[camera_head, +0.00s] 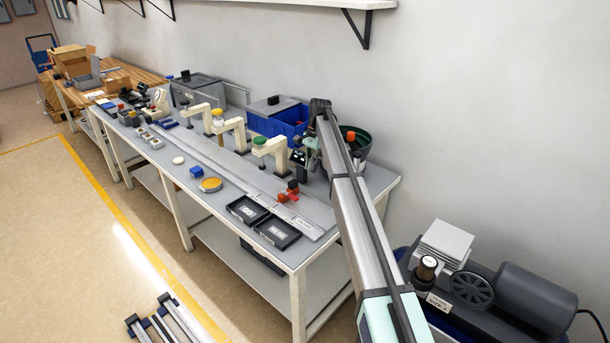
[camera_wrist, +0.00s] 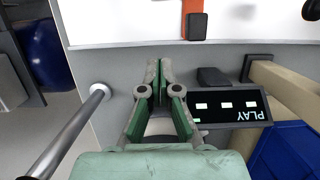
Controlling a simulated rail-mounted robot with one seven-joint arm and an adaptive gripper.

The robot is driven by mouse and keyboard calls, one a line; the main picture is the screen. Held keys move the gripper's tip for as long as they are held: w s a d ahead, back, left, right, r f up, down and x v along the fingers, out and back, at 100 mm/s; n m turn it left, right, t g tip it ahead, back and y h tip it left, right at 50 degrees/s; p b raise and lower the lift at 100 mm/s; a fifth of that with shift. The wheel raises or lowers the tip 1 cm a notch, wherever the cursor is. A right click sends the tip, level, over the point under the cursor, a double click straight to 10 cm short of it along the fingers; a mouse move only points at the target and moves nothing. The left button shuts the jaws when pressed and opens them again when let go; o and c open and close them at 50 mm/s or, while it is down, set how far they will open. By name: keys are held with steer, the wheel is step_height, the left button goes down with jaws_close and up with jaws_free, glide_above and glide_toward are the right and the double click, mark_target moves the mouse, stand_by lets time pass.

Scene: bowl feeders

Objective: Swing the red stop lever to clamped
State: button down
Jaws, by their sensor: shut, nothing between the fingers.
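The red stop lever (camera_head: 288,191) stands on the long pale rail near the front end of the bench in the head view. In the wrist view an orange-red bar with a dark block at its end (camera_wrist: 194,22) lies at the top edge, on a white surface; it appears to be the lever, only partly in frame. My gripper (camera_wrist: 159,64) is shut and empty, its fingertips close together. The tips point toward the white surface, below and left of the red bar, apart from it in the picture.
A dark display reading PLAY (camera_wrist: 232,107) and a beige post (camera_wrist: 290,90) stand right of my fingers. A blue bin (camera_wrist: 288,150) is at lower right. A metal rod (camera_wrist: 72,130) is at left. Two black trays (camera_head: 277,232) lie in front of the rail (camera_head: 230,166).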

mark_target(290, 195)
steer(key=p+x, duration=0.3)
steer(key=x, duration=0.5)
steer(key=shift+s+a+f, duration=0.1)
steer(key=shift+s+f, duration=0.1)
steer(key=shift+f, duration=0.15)
steer(key=s+a, duration=0.1)
steer(key=s+a+p, duration=0.1)
steer(key=shift+s, duration=0.3)
steer(key=shift+s+a+f+p, duration=0.15)
steer(key=shift+s+a+p, duration=0.1)
steer(key=shift+p, duration=0.05)
steer(key=shift+d, duration=0.15)
